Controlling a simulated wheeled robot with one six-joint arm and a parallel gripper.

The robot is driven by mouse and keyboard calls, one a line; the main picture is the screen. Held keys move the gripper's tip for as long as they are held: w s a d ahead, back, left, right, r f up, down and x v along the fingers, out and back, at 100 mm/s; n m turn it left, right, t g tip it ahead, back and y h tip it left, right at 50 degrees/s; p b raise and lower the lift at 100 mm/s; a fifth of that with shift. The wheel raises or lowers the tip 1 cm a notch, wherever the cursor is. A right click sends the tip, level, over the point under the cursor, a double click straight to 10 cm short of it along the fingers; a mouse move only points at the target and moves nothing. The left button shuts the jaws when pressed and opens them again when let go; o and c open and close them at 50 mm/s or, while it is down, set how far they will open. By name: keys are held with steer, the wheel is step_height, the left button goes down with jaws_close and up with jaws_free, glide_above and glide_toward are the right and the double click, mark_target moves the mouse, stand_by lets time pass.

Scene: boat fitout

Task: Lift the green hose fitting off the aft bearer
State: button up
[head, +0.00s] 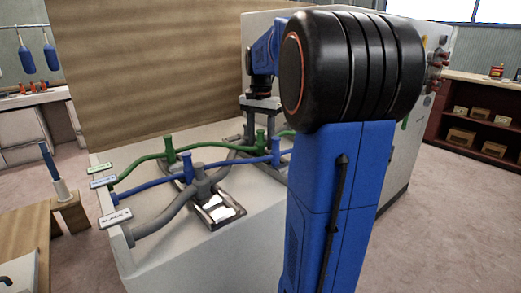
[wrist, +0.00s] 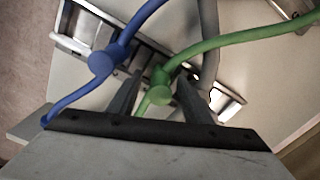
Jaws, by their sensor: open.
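The green hose fitting (wrist: 158,84), a round-topped knob on a green hose, is between the fingers of my gripper (wrist: 161,82) in the wrist view. The fingers are open, one on each side of it, with a gap visible at least on the right. In the head view my gripper (head: 260,118) points down over a green fitting (head: 260,140) on the far part of the white housing. The metal bearer (wrist: 140,50) shows partly beneath the hoses in the wrist view. My arm hides part of this area in the head view.
A blue fitting (wrist: 104,60) on a blue hose (wrist: 68,98) lies just left of my gripper. Grey hoses (head: 165,215) and another green fitting (head: 169,150) stand nearer on the white housing. A tall white cabinet (head: 395,165) stands behind my arm.

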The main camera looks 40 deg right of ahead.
jaws_close()
steer(key=shift+r, duration=0.1)
